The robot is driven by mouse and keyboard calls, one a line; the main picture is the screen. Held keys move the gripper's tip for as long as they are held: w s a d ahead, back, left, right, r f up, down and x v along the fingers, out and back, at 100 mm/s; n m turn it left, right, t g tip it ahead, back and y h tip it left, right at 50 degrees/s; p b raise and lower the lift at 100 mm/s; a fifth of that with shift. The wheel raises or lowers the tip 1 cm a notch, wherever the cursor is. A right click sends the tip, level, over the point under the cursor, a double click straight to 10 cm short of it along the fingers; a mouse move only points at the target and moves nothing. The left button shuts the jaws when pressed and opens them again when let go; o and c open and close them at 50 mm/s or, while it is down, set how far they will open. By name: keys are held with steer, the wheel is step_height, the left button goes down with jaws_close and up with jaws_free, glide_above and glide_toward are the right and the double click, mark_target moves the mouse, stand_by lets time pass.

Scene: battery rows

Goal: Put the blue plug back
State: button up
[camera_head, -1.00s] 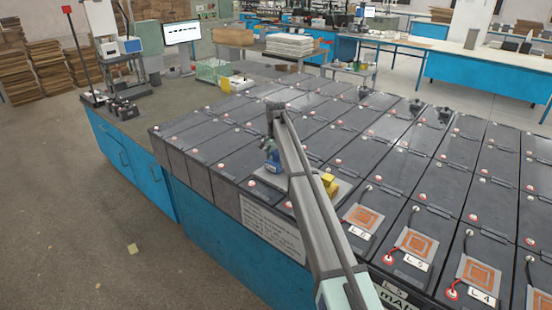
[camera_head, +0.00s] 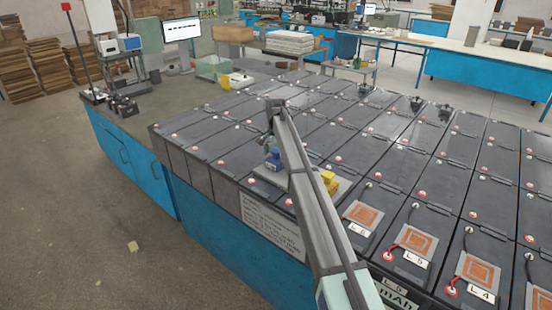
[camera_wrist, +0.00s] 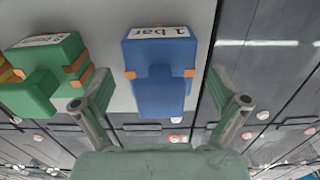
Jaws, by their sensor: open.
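The blue plug (camera_wrist: 160,82), with a white label reading "1 bar" and small orange tabs, is on a pale plate (camera_wrist: 112,22) in the wrist view. It also shows in the head view (camera_head: 273,161), left of my arm. My gripper (camera_wrist: 160,88) is open. One finger is on each side of the blue plug, with gaps visible between fingers and plug. Whether the fingers are at its height I cannot tell. In the head view the gripper is small and partly hidden by my arm.
A green plug (camera_wrist: 42,75) with orange tabs is left of my left finger, close to it. A yellow plug (camera_head: 329,181) is right of my arm in the head view. Rows of dark batteries (camera_head: 390,128) surround the plate. Orange square pads (camera_head: 363,216) lie on the front batteries.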

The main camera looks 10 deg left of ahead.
step_height(320, 180, up, 12)
steer(key=b, duration=0.3)
steer(key=shift+f, duration=0.2)
steer(key=shift+f, duration=0.1)
